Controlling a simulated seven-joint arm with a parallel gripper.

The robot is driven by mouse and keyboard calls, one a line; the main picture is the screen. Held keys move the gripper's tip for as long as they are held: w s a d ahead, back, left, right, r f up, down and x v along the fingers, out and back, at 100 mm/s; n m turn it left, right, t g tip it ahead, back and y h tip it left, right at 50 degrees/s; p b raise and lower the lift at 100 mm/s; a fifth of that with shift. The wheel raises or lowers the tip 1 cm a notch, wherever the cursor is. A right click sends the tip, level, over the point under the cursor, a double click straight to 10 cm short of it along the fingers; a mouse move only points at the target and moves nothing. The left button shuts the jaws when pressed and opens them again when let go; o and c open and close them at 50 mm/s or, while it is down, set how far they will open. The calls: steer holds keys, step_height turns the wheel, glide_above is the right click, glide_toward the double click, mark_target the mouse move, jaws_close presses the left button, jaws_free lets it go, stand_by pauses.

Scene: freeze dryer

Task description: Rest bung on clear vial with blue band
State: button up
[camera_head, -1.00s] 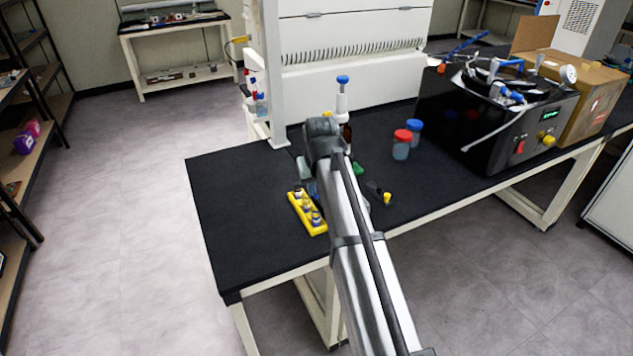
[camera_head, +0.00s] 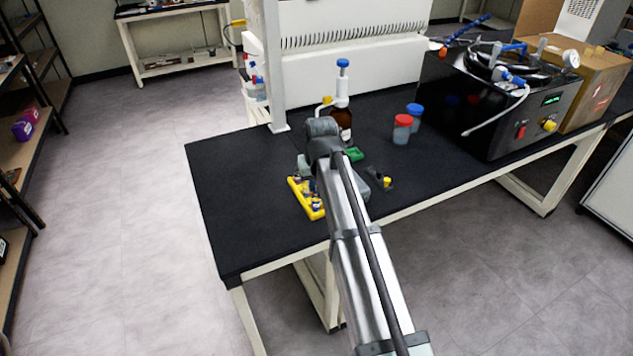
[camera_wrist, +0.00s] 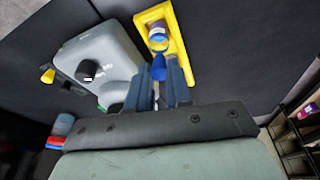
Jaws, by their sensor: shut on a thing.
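My gripper (camera_wrist: 158,73) is shut on a small blue bung (camera_wrist: 158,68), which shows between the two dark blue fingertips in the wrist view. Just beyond it, a clear vial with a blue band (camera_wrist: 157,33) stands in a yellow rack (camera_wrist: 181,52). In that picture the bung appears just below the vial; whether they touch, I cannot tell. The head view shows the rack (camera_head: 295,187) near the bench's front left, with several small vials, partly behind my arm. My fingers and the bung are hidden there.
A grey device with a black knob (camera_wrist: 88,71) sits left of the rack in the wrist view. In the head view, a brown bottle (camera_head: 341,119), red-capped jar (camera_head: 402,130), blue-capped jar (camera_head: 415,115) and black freeze dryer (camera_head: 487,110) stand behind. The bench's left side is clear.

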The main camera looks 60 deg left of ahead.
steer(key=shift+f, duration=0.6)
stand_by(0.9)
steer(key=o, duration=0.9)
steer(key=shift+c, duration=0.2)
steer(key=shift+o, duration=0.4)
steer(key=o, duration=0.3)
steer(key=shift+o, duration=0.2)
steer(key=shift+r, duration=0.1)
steer(key=shift+r, duration=2.9)
